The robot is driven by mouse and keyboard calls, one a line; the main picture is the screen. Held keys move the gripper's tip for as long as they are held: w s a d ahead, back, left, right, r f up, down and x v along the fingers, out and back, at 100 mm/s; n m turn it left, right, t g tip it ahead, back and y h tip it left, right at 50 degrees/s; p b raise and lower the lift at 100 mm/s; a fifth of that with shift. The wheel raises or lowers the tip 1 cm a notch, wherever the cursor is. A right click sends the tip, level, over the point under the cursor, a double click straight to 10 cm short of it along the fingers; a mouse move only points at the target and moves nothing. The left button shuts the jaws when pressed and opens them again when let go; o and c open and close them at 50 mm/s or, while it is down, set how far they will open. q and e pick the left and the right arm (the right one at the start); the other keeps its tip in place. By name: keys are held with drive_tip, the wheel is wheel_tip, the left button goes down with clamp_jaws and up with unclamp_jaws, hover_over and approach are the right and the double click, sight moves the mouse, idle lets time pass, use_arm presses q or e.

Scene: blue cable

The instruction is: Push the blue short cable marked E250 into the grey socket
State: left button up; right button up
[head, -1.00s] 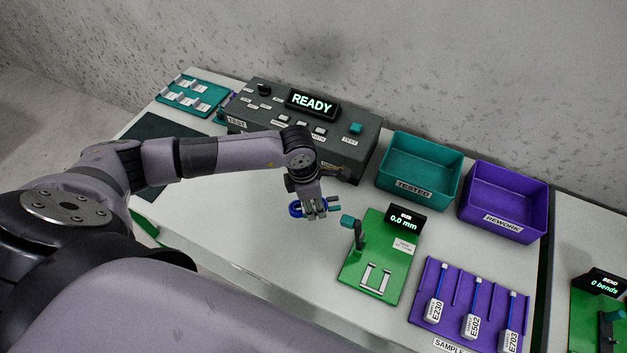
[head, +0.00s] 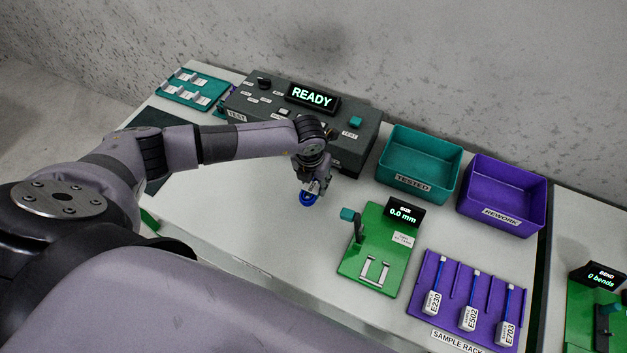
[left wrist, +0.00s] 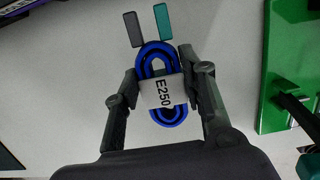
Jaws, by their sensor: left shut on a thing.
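The blue cable (left wrist: 157,55) is a short coil with a white label marked E250 and two plugs, one grey (left wrist: 132,29) and one teal (left wrist: 162,24). My left gripper (left wrist: 163,93) is shut on the cable at its label. In the head view the left gripper (head: 315,188) holds the blue coil (head: 308,199) above the white table, just in front of the dark tester (head: 345,150), whose display reads READY. The tester's sockets are hidden or too small to make out, so I cannot pick out the grey one. My right gripper is not in view.
A green gauge fixture (head: 348,268) reading 0.0 mm stands right of the gripper. A teal TESTED bin (head: 408,187) and a purple REWORK bin (head: 500,215) stand behind it. A purple sample rack (head: 422,300) holds several cables. The table's middle front is clear.

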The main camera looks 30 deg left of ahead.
use_arm(q)
drive_tip(key=f+b, duration=0.1)
drive_tip(key=f, duration=0.1)
drive_tip(key=w+f+b, duration=0.1)
drive_tip(key=b, duration=0.1)
drive_tip(key=shift+f, duration=0.4)
drive_tip(key=shift+w+f+b, duration=0.5)
drive_tip(key=shift+f+b, duration=0.05)
drive_tip(key=shift+b, duration=0.2)
idle(0.4)
drive_tip(key=shift+w+b, duration=0.2)
drive_tip(key=shift+b, duration=0.2)
drive_tip(key=shift+w+a+b, duration=0.1)
drive_tip(key=shift+w+b, duration=0.5)
drive_tip(key=shift+w, duration=0.2)
drive_tip(key=shift+w, duration=0.2)
drive_tip(key=shift+w+a+r+b, duration=0.1)
drive_tip(key=shift+w+b, duration=1.35)
drive_tip(key=shift+w, duration=0.1)
idle(0.6)
